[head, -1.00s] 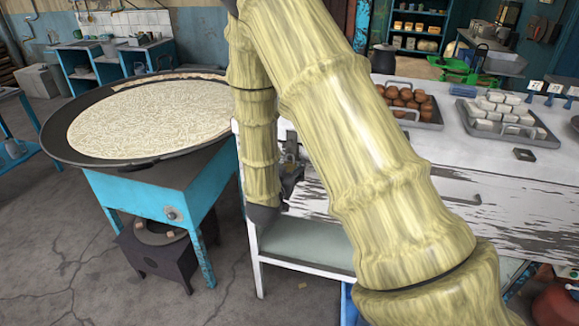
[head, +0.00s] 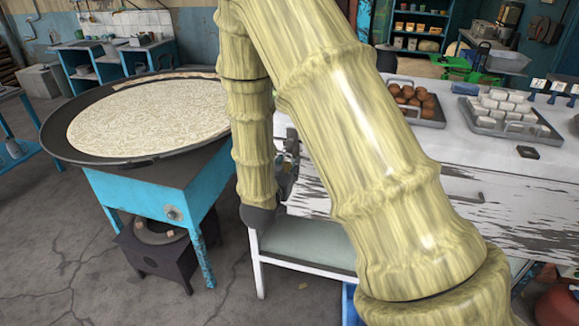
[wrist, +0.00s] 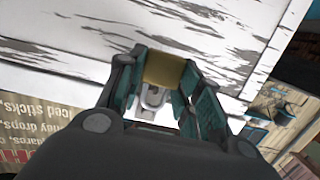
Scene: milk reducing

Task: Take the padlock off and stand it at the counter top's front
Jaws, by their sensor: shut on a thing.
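My gripper (wrist: 165,72) is shut on the padlock in the wrist view. The padlock's brass body (wrist: 163,70) sits between the fingertips, and its grey shackle (wrist: 153,97) points back toward the palm. In the head view my gripper (head: 288,165) is largely hidden behind my arm, at the left end of the white counter, and the padlock cannot be made out. The counter top (head: 465,146) is white and worn, and its front face has peeling paint. I cannot tell whether the shackle touches anything.
A tray of brown round pieces (head: 412,100) and a tray of white blocks (head: 505,112) stand on the counter. A small dark square (head: 528,152) lies near its front edge. A large round pan (head: 60,150) on a blue stand is at the left.

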